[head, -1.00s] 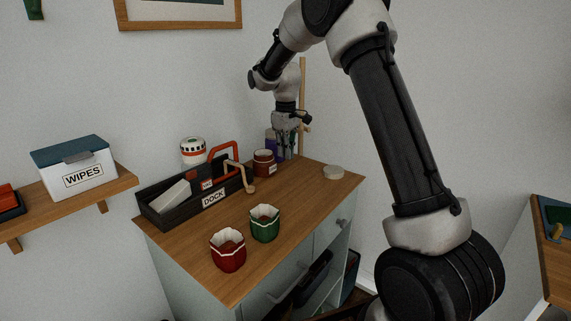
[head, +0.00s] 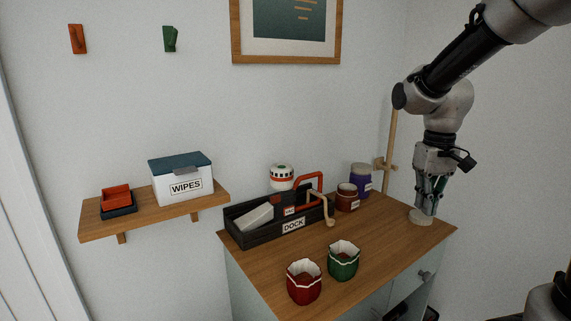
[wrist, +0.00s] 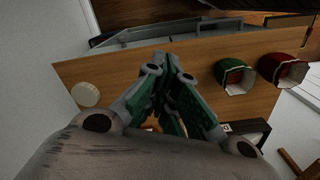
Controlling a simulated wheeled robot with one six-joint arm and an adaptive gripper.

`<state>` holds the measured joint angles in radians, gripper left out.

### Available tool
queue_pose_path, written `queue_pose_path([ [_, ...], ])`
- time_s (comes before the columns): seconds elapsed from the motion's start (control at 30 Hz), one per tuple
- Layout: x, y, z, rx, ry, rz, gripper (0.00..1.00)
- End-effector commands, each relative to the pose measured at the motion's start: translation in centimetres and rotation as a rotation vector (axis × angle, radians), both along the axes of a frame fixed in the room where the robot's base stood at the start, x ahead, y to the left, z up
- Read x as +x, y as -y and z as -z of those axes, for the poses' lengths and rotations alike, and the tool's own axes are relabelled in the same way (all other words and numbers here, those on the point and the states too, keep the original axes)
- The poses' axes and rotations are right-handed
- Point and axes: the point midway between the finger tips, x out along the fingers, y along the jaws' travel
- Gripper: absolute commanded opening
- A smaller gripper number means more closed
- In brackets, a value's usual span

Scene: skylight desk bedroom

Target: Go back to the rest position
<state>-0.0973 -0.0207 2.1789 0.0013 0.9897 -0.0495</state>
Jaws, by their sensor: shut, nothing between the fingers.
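My gripper (head: 428,205) points down over the right end of the wooden cabinet top (head: 385,245). Its fingers are shut and empty. In the head view the fingertips overlap the pale round lid (head: 421,218). In the wrist view my gripper (wrist: 166,62) shows its green-sided fingers drawn together, and the lid (wrist: 85,94) lies to their left, apart from them. The gap between the fingertips and the top is hard to judge.
A green cup (head: 343,261) and a red cup (head: 304,283) stand near the front edge. Behind them are the black DOCK caddy (head: 260,235), a dark red jar (head: 347,198), a purple jar (head: 361,180) and a wooden stand (head: 390,150). A shelf (head: 150,217) holds the WIPES box (head: 183,185).

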Motion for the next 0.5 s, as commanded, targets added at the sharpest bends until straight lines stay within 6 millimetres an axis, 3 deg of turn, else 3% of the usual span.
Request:
queue_pose_path([
  [0.03,-2.6,0.6,-1.0,0.003,0.029,0.025,0.0],
  [0.1,-5.9,1.3,-1.8,0.008,0.068,0.057,0.0],
  [0.3,-13.7,2.7,-3.0,0.019,0.197,0.112,0.0],
  [0.4,-15.9,3.1,-3.6,0.023,0.264,0.126,0.0],
  [0.5,-16.7,3.3,-4.7,0.027,0.329,0.136,0.0],
])
